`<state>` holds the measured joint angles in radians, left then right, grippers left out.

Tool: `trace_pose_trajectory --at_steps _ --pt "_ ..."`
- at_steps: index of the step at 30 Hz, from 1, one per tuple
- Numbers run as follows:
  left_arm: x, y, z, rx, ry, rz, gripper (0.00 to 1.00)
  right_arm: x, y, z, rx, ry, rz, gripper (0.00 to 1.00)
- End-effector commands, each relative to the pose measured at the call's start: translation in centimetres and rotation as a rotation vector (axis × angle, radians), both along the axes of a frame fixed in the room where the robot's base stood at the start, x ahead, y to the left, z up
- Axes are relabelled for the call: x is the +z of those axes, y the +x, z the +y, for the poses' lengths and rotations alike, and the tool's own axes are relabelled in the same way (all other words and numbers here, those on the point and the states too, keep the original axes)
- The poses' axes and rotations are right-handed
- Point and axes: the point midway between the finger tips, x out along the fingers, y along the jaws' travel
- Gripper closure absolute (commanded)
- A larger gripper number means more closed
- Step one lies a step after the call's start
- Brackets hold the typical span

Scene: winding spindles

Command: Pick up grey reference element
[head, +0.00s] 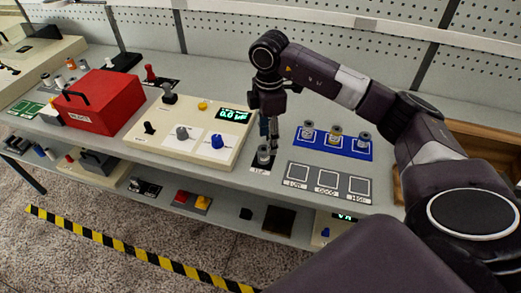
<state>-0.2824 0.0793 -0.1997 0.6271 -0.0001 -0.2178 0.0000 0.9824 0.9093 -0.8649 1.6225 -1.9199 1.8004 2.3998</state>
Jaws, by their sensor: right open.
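A small grey cylindrical element (264,154) stands upright on a dark pad with a small label, right of the cream instrument panel. I take it to be the grey reference element. My right gripper (268,136) points down directly over it, with its fingers open and their tips at the top of the element. I cannot tell whether the fingers touch it. The fingers hide part of its top. My left gripper is not in view.
A blue mat (323,148) holds three spindles, right of the gripper. In front are three grey squares labelled LOW, GOOD and HIGH (326,179). The cream panel (163,143) with knobs and a display stands left, beside a red box (101,100). A lower shelf holds small items.

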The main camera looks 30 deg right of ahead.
Motion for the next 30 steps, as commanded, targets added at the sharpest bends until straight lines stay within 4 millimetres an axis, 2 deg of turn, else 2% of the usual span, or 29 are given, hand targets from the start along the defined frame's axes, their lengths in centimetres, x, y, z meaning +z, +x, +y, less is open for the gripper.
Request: trace_pose_trajectory --at_steps 3,8,11,14,18,21,23,30 --pt "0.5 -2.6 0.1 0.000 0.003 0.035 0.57 -1.2 0.0 0.2 0.002 0.002 0.004 0.53" --pt "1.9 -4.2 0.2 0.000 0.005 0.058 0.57 -3.3 0.2 0.8 0.004 0.004 0.004 0.53" --pt "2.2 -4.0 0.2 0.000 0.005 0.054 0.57 -4.9 0.3 0.9 0.004 0.005 0.002 0.53" --pt "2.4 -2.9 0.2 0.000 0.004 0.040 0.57 -5.9 0.3 0.9 0.004 0.004 0.001 0.53" --pt "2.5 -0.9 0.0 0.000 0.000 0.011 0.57 -6.2 0.4 0.9 0.005 0.004 -0.001 0.53" --pt "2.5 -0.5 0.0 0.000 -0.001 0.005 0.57 -6.2 0.4 0.9 0.005 0.005 -0.001 0.53" --pt "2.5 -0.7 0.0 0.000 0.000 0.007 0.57 -6.2 0.4 0.9 0.005 0.005 -0.001 0.57" --pt "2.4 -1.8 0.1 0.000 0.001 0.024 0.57 -6.2 0.4 0.9 0.005 0.005 -0.001 0.84"
